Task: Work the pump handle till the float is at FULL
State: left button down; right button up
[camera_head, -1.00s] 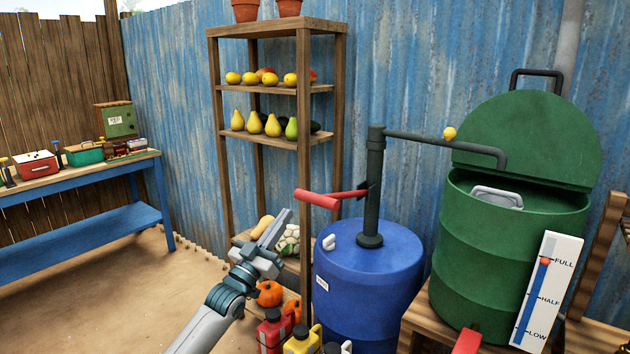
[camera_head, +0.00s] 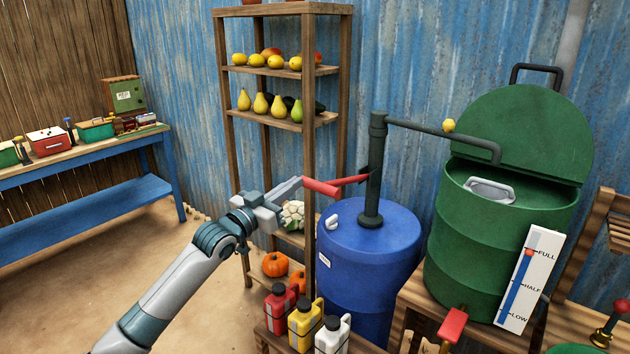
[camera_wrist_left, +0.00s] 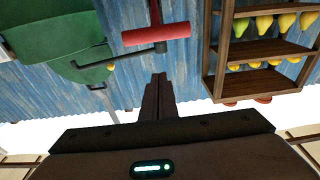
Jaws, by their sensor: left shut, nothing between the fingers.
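The red pump handle (camera_head: 322,187) juts left from the dark pump post (camera_head: 374,170) on the blue barrel (camera_head: 368,275). The level gauge (camera_head: 518,298) leans on the green tank (camera_head: 470,245). Its red float (camera_head: 529,253) is level with the FULL mark, above a blue column. My left gripper (camera_head: 295,186) is shut and empty, with its tips by the left end of the handle. In the left wrist view, the shut fingers (camera_wrist_left: 158,82) point toward the red grip (camera_wrist_left: 156,34); I cannot tell whether they touch. My right gripper is out of view.
A wooden shelf rack (camera_head: 222,140) with fruit stands behind my left gripper. Several jugs (camera_head: 304,325) stand in front of the barrel. A red lever (camera_head: 452,325) sits below the tank. A blue workbench (camera_head: 90,215) is at the left, with open floor before it.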

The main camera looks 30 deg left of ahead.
pick_arm(q)
jog(key=shift+w, duration=0.1)
jog(key=r+p, duration=0.2)
jog(key=p, duration=0.2)
send_over(314, 183)
jog(key=d, duration=0.1)
jog(key=shift+s+d+f, duration=0.1)
jog(key=shift+s+f, duration=0.05)
jog(key=shift+s, duration=0.25)
jog(key=f, duration=0.1)
jog(key=f+p, duration=0.1)
jog(key=f, duration=0.1)
jog(key=shift+s+f+p, duration=0.35)
jog(key=shift+f, duration=0.25)
jog(key=shift+f, duration=0.1)
